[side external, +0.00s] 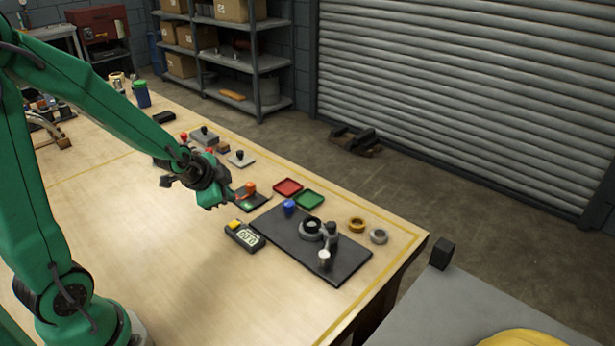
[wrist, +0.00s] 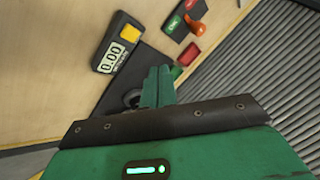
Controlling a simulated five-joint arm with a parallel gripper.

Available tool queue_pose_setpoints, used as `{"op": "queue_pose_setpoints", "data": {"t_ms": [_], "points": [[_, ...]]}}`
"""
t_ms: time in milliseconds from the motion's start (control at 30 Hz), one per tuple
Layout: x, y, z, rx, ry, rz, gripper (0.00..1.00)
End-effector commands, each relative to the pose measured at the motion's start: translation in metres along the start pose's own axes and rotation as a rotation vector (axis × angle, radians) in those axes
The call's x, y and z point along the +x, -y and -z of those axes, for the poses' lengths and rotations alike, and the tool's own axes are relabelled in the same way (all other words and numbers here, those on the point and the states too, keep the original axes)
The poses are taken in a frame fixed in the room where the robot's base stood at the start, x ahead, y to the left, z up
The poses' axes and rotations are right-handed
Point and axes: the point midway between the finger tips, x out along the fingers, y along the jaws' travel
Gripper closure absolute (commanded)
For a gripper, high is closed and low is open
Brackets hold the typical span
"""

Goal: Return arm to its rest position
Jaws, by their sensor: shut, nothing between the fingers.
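My gripper (side external: 220,197) hangs above the wooden table (side external: 150,235), at the end of my green arm. It is a little left of the orange-knobbed button box (side external: 250,190) and above the handheld meter (side external: 243,236). In the wrist view my gripper's green fingers (wrist: 158,87) lie together with nothing between them. The meter (wrist: 112,45) there reads 0.00 and has a yellow button. The arm is bent and reaches out over the table. The fingers hide part of the dark plate in the wrist view.
A dark plate (side external: 285,240) carries a blue knob (side external: 289,207) and round grey and black parts (side external: 312,229). Red (side external: 288,187) and green trays (side external: 309,199) lie behind it. Gold (side external: 356,224) and grey rings (side external: 379,237) lie to its right. The table's near middle is clear.

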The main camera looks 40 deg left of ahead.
Motion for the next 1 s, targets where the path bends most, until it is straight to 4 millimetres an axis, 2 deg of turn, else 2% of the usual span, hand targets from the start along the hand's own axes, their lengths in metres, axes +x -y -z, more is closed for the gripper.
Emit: {"op": "queue_pose_setpoints", "data": {"t_ms": [167,500,767,1000], "points": [[-0.024,-0.003,0.011,-0.069,-0.006,-0.018,1.00],[-0.092,-0.021,0.028,-0.272,0.003,-0.080,1.00],[-0.145,-0.040,0.028,-0.429,0.024,-0.125,1.00],[-0.189,-0.059,0.019,-0.564,0.052,-0.161,1.00]]}}
